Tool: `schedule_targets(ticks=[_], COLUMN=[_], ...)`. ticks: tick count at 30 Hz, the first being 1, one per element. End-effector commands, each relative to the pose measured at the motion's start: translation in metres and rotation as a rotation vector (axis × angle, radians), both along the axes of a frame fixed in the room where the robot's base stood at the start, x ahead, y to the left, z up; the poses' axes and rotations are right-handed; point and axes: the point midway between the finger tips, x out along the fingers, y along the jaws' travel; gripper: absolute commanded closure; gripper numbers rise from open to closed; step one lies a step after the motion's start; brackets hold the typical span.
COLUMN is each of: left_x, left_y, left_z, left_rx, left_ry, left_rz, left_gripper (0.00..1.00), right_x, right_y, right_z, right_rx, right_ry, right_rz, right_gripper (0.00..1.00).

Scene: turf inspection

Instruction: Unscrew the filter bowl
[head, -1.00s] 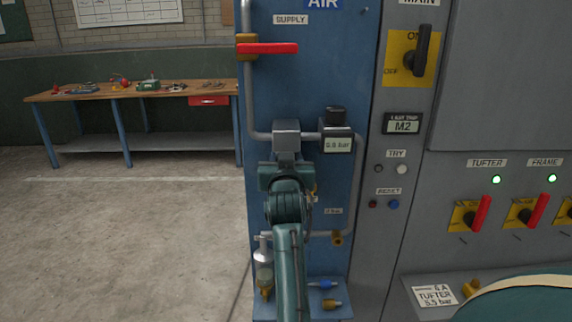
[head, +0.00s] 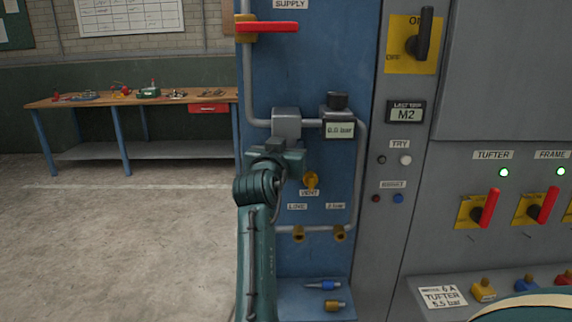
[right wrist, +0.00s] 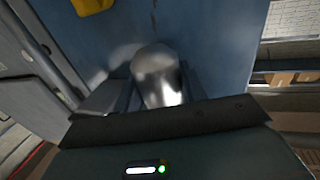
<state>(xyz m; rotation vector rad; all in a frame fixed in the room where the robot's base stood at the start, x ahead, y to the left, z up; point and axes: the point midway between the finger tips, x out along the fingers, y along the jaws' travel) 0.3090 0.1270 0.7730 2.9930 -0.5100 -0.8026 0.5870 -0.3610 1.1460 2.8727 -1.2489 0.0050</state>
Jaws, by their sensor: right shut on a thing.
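The filter's grey square head (head: 287,122) sits on the pipe of the blue air panel. My right gripper (head: 276,156) is right under it and hides the bowl in the head view. In the right wrist view a shiny metal bowl (right wrist: 160,76) stands between the dark fingers of my right gripper (right wrist: 150,95), which are shut on it. I cannot tell whether the bowl is still seated in its head. My left gripper is not in view.
A gauge (head: 339,130) right of the filter appears to read 0.0 bar. A yellow vent valve (head: 311,180) is below. The red supply handle (head: 272,27) lies level above. A shelf (head: 312,312) holds blue-tipped (head: 323,285) and brass (head: 334,305) fittings. A workbench (head: 140,98) stands left.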

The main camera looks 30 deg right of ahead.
Motion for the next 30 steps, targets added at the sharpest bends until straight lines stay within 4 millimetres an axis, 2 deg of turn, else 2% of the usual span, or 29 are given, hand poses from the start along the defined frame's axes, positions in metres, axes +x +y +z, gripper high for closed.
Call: schedule_targets(ticks=[1, 8, 13, 22, 26, 30], left_x=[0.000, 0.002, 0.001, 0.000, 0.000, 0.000], left_y=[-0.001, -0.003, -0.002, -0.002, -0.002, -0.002], left_z=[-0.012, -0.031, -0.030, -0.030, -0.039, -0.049], left_rx=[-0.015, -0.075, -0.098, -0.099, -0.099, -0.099], left_ry=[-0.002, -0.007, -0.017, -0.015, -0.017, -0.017], left_rz=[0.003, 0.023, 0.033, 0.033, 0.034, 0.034], left_gripper=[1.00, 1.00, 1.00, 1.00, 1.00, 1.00], right_x=[0.001, 0.001, 0.000, 0.000, 0.001, 0.002], right_y=[0.001, 0.001, 0.001, 0.001, 0.001, 0.001], right_z=[-0.006, -0.007, -0.002, -0.001, -0.003, -0.002], right_rx=[0.013, 0.017, 0.018, 0.018, 0.017, 0.011], right_ry=[-0.005, -0.001, -0.002, -0.002, 0.001, 0.000], right_rz=[-0.026, -0.156, -0.235, -0.242, -0.296, -0.421], right_gripper=[0.84, 0.84, 0.84, 0.84, 0.84, 0.84])
